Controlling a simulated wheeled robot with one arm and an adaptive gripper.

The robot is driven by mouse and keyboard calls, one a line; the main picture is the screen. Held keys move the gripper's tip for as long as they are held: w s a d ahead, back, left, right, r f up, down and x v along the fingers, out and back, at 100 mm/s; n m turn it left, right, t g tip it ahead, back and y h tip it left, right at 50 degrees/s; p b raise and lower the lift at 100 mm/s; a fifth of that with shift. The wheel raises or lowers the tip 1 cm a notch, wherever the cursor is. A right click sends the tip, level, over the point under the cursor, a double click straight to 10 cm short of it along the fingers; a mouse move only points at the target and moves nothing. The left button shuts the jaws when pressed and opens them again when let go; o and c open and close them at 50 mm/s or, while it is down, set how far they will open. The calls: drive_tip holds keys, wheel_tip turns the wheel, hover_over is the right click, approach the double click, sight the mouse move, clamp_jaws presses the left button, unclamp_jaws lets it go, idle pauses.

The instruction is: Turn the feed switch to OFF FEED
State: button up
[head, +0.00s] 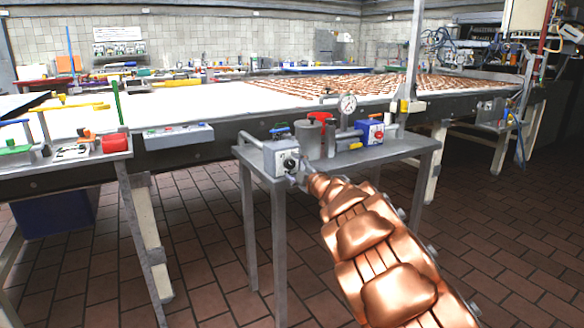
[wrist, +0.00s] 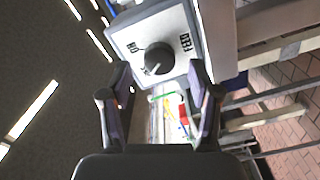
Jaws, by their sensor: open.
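The feed switch is a grey box with a round black knob (head: 290,163) on a pale face, at the front left corner of a small metal table. In the wrist view the knob (wrist: 159,59) is near the top centre, with a white pointer mark toward its lower edge. Lettering reading FEED (wrist: 185,42) is right of the knob, and shorter lettering is left of it; the rest is too small to read. My gripper (wrist: 161,84) is open, its two dark fingers spread just below the knob, with nothing between them.
A long conveyor (head: 240,100) with brown pieces runs behind. The tiled floor (head: 215,260) is clear at left front.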

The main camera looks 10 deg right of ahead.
drive_tip(key=v, duration=0.9)
drive_tip(key=shift+s, duration=0.2)
